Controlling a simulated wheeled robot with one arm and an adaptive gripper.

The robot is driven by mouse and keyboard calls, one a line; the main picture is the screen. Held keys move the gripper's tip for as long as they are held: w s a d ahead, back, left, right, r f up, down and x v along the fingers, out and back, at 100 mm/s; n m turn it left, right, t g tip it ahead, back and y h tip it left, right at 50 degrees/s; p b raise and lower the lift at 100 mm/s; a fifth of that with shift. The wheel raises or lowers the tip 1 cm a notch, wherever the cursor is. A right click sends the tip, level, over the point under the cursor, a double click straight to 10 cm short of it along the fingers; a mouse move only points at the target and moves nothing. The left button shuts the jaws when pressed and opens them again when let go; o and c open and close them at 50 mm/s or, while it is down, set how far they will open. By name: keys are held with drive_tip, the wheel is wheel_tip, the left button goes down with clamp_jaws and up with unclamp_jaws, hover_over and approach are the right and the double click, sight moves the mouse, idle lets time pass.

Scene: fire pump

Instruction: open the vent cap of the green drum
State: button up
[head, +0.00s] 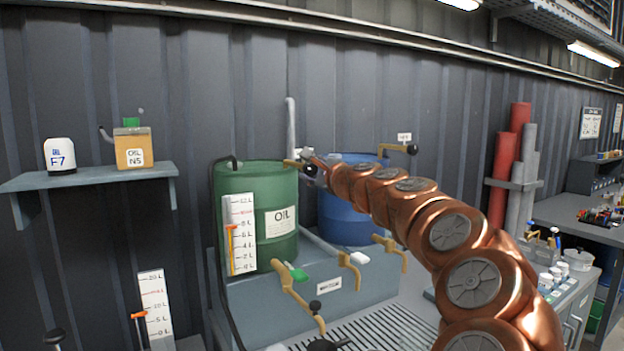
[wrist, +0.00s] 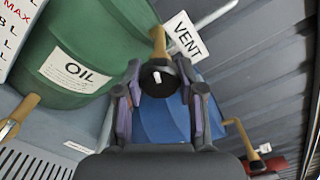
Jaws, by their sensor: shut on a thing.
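The green drum (head: 240,205), labelled OIL, stands on a grey base; it also shows at the upper left of the wrist view (wrist: 105,35). At its top right edge is a yellow vent lever (head: 292,163) with a black knob (wrist: 157,82). A white VENT tag (wrist: 183,36) is beside the lever in the wrist view. My gripper (head: 311,168) is at the drum's top right edge. In the wrist view its two fingers (wrist: 162,92) are shut on the knob, one on each side. The lever's pivot is hidden in the wrist view.
A blue drum (head: 345,218) stands right behind my arm, with its own yellow lever (head: 397,148). Several yellow levers, one at the front (head: 300,298), stand on the grey base. A grey pipe (head: 291,125) rises behind the green drum. A shelf (head: 90,177) is at left.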

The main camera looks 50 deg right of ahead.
drive_tip(key=n+b, duration=0.3)
drive_tip(key=shift+f+n, duration=0.15)
drive_tip(key=shift+n, duration=0.25)
drive_tip(key=n+b, duration=0.3)
drive_tip(key=shift+b, duration=0.35)
drive_tip(key=n+b, duration=0.3)
drive_tip(key=n, duration=0.1)
drive_tip(key=shift+r+b, duration=0.2)
drive_tip(key=shift+b, duration=0.1)
drive_tip(key=o, duration=1.2)
drive_tip(key=shift+r, duration=0.1)
drive_tip(key=shift+c, duration=0.2)
drive_tip(key=v, duration=1.2)
drive_tip(key=shift+s, duration=0.1)
